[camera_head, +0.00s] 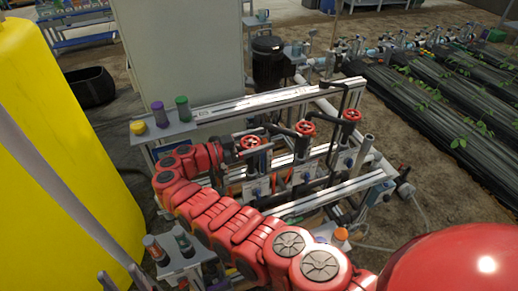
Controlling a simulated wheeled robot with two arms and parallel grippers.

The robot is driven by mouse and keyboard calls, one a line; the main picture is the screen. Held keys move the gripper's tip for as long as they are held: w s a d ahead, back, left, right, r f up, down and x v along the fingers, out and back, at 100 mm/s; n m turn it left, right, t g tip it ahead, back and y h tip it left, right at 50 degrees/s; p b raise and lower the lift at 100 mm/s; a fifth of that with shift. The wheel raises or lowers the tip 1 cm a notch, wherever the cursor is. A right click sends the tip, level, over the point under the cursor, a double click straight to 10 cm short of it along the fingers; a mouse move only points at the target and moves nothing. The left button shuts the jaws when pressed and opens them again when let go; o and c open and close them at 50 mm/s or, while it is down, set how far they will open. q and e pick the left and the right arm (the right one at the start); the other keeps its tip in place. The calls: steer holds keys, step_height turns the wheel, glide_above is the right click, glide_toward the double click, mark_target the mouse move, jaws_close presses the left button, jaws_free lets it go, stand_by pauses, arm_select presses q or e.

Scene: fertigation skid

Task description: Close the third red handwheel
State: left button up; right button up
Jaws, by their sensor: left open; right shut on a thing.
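Three red handwheels stand in a row on the skid: the left one (250,142), the middle one (305,128) and the right one (351,115). The right one is the farthest back, and nothing touches it. How far each valve is turned cannot be told.
A small shelf (160,135) left of the skid holds yellow, purple and green containers. A yellow tank (55,140) fills the left side. A grey cabinet (185,45) and a black vessel (268,62) stand behind. Metal rails (355,185) run below the wheels.

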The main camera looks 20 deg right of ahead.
steer(key=shift+s+f+m+g+b, duration=0.1)
steer(key=shift+m+g+b, duration=0.25)
steer(key=shift+b, duration=0.2)
steer(key=o, duration=1.3)
steer(key=shift+d, duration=0.1)
